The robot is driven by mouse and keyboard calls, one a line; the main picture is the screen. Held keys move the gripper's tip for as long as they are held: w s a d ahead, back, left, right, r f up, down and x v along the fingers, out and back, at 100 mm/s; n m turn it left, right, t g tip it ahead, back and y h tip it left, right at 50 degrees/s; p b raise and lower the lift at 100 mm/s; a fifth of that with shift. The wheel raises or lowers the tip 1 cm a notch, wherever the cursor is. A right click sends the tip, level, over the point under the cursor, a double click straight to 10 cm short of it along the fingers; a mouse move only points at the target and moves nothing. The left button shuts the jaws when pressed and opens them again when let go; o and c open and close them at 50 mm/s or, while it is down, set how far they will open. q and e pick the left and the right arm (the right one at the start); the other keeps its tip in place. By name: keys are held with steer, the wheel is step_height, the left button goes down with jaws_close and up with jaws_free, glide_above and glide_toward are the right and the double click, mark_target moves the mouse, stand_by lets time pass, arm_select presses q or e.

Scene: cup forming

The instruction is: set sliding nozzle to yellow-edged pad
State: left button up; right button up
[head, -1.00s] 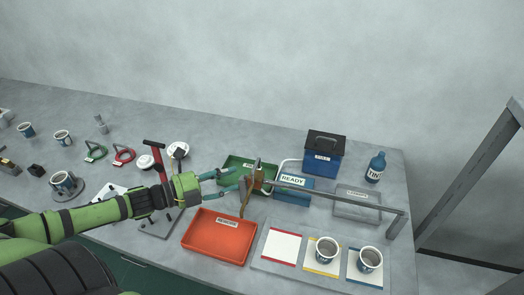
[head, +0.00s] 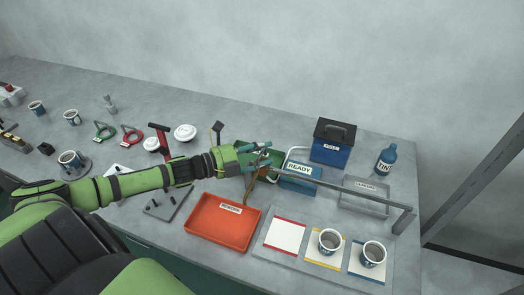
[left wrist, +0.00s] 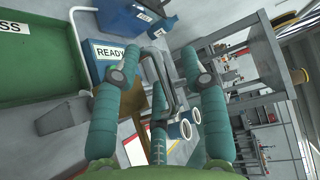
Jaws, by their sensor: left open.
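The yellow-edged pad (head: 313,262) lies at the bench front between a red-edged and a blue-edged pad, with a white and blue cup (head: 330,241) standing on it. A grey rail (head: 345,188) runs above the pads. A brown, upright piece (head: 252,190), which looks like the sliding nozzle, is at the rail's left end, partly hidden by my gripper. My left gripper (head: 268,153) is open beside that end. In the left wrist view, the brown piece (left wrist: 131,104) and grey bars show between the open fingers; I cannot tell whether they touch. My right gripper is not in view.
A red-edged pad (head: 285,236) is empty; a blue-edged pad (head: 366,271) bears another cup (head: 373,254). An orange tray (head: 215,237) lies left of them. A green tray, a blue READY tray (head: 296,184), a blue box (head: 330,151) and a bottle (head: 386,160) are behind.

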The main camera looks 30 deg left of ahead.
arm_select(q)
steer(key=shift+w+d, duration=0.15)
steer(key=shift+w, duration=0.1)
steer(key=shift+c, duration=0.4)
jaws_close()
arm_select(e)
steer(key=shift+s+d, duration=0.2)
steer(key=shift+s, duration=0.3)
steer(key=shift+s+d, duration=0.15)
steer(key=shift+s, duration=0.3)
